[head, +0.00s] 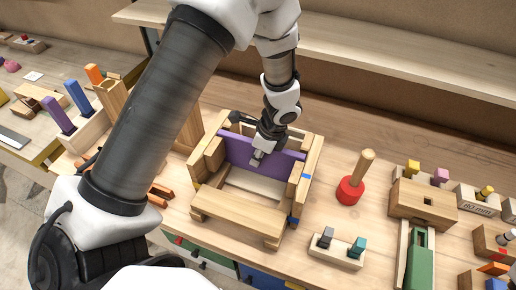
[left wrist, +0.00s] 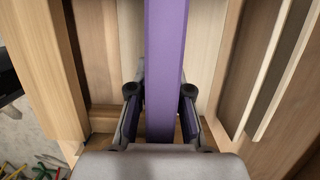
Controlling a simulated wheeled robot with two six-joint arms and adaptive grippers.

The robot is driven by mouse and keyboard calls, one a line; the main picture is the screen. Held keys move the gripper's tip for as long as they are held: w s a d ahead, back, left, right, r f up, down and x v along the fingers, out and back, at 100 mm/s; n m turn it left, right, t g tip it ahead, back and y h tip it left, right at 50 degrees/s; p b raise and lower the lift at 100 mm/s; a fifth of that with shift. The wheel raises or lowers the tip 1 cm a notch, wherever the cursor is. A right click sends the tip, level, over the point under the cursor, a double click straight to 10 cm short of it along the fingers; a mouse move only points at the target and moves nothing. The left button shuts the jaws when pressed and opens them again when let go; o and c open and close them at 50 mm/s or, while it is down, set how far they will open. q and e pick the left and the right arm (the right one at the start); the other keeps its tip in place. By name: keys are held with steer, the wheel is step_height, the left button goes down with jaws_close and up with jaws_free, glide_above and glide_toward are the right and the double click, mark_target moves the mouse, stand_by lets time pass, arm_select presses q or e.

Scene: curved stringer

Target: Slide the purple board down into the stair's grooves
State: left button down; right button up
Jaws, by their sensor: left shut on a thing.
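The purple board (head: 236,149) stands on edge across the wooden stair (head: 236,209), between its two side walls. My left gripper (head: 257,159) reaches down from above and is shut on the board near its middle. In the left wrist view the board (left wrist: 165,60) runs up the picture between the two fingers of the left gripper (left wrist: 161,100). The board's ends are close to the side walls. I cannot tell whether they sit in the grooves, and its lower edge is hidden. My right gripper is not in view.
A red mallet (head: 350,191) stands right of the stair. A small block with grey and teal pegs (head: 338,249) is at the front right. More wooden blocks and a green piece (head: 420,262) fill the right side. Orange pieces (head: 160,193) lie left of the stair.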

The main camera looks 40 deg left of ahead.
arm_select(q)
steer(key=shift+f+b, duration=0.5)
steer(key=shift+f, duration=0.15)
steer(key=c, duration=1)
jaws_free()
steer(key=v, duration=1.1)
steer(key=shift+d+r, duration=0.15)
steer(key=shift+r, duration=0.35)
